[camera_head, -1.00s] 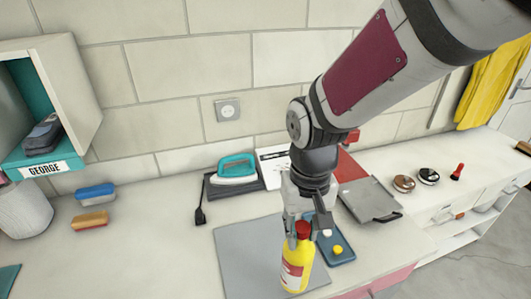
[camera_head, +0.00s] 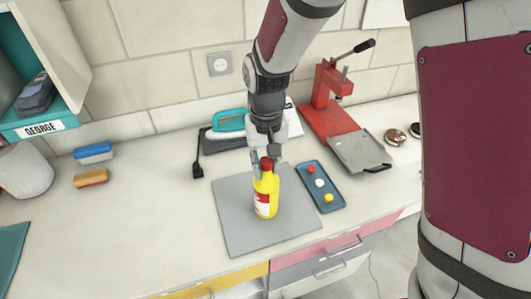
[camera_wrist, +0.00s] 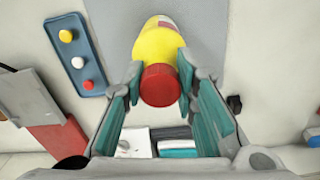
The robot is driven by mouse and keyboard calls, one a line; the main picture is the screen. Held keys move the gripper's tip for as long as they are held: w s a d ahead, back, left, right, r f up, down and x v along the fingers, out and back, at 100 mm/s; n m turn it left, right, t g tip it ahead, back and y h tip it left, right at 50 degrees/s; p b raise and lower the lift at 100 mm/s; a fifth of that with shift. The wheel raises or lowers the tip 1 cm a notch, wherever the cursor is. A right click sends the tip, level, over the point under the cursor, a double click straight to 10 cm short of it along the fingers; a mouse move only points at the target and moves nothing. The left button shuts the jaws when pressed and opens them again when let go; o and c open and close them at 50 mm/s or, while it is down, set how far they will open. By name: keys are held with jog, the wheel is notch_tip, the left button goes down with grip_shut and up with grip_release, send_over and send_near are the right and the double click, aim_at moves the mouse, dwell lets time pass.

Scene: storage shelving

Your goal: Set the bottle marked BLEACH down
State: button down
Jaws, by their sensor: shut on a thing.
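The bottle (camera_head: 265,196) is yellow with a red cap and a white and red label, whose lettering is too small to read. It is upright over the middle of a grey mat (camera_head: 238,235) on the counter; its base looks at or very near the mat's surface. My gripper (camera_head: 265,160) reaches down from above and is shut on the bottle near its cap. In the wrist view the fingers (camera_wrist: 160,85) lie on either side of the red cap (camera_wrist: 160,85), with the yellow body (camera_wrist: 155,45) beyond.
A blue tray (camera_head: 327,201) with red, white and yellow pieces lies right of the mat. A teal iron (camera_head: 230,121), a red press (camera_head: 328,110) and a grey hinged plate (camera_head: 360,151) stand behind. Counter left of the mat is free.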

jog(key=shift+f, duration=0.1)
jog(key=c, duration=1.3)
grip_release()
